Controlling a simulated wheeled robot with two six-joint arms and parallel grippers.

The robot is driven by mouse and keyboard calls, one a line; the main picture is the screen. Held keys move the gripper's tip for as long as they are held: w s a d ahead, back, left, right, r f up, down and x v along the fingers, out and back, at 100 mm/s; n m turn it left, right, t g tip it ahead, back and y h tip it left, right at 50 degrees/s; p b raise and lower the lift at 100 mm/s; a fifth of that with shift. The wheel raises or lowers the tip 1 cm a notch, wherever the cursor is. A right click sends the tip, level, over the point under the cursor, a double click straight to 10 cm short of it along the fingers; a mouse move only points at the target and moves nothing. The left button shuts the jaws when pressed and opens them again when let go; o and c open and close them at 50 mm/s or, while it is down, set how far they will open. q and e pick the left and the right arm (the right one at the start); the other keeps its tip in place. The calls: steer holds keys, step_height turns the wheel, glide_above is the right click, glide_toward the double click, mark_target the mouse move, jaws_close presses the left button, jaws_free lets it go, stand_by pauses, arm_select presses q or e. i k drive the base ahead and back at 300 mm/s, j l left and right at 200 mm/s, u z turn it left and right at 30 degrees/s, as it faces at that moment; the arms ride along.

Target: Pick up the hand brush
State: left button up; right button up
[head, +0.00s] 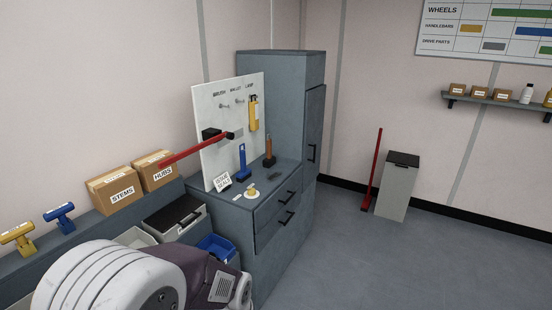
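A white tool board (222,150) stands on a grey-blue cabinet, with BRUSH, MALLET and LAMP labels along its top. Hooks show under the first two labels, and a yellow lamp-like tool (253,113) hangs under the LAMP label. On the cabinet top before the board stand an upright blue tool (242,162) and an upright orange-brown handle (268,147) with a dark lower end. I cannot tell for sure which of these is the hand brush. Neither of my grippers is in view.
A yellow round item (252,191) and a small sign (222,182) lie near the cabinet top's front. STEMS (112,191) and HUBS (155,172) boxes stand left.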

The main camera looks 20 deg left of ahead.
mark_target(245, 174)
steer(key=i+l+u, duration=0.1)
steer(key=i+u, duration=0.35)
steer(key=i+l+u, duration=0.2)
steer(key=u, duration=0.25)
steer(key=i+l+u, duration=0.7)
steer(key=u, duration=0.2)
steer(key=l, duration=0.1)
